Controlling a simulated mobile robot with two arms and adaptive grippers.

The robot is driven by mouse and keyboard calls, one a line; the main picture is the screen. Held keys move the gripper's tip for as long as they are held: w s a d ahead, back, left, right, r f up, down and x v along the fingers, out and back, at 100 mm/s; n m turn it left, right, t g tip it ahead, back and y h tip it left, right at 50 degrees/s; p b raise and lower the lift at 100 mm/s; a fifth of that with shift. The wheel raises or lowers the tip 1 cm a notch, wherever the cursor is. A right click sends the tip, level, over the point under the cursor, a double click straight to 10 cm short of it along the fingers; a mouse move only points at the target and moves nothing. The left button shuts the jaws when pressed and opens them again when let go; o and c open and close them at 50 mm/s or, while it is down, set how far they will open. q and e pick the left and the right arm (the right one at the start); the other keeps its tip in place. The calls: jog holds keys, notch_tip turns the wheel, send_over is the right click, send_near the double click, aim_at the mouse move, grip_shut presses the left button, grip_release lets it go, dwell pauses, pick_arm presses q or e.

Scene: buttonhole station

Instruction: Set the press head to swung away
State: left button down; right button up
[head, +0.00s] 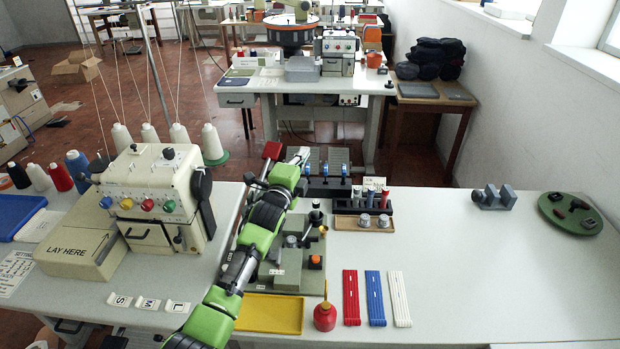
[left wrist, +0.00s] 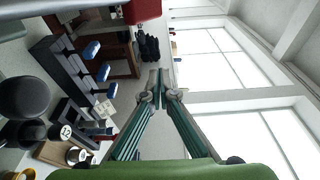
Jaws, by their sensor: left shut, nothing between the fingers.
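The press (head: 290,278), a grey-green machine with black knobs and an orange button (head: 315,261), stands in the middle of the workbench, partly hidden behind my left arm. My left gripper (head: 303,153) is shut and empty, above and beyond the press, near the rack with blue blocks. In the left wrist view its fingers (left wrist: 158,80) meet at the tips with nothing between them, and a large black ball (left wrist: 22,97) shows at the left. My right gripper is not in view.
The rack with blue blocks (head: 328,187) and a spool holder (head: 362,205) stand close by. A sewing machine (head: 155,195) is at left; a yellow tray (head: 270,314) and red oiler (head: 325,316) are in front. The right bench is largely clear.

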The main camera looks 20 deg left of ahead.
pick_arm(q)
jog(key=s+d+b, duration=0.1)
jog(key=s+d, duration=0.1)
jog(key=s, duration=0.7)
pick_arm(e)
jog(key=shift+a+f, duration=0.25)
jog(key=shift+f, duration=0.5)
pick_arm(q)
jog(key=shift+s+f, duration=0.1)
jog(key=shift+f, duration=0.05)
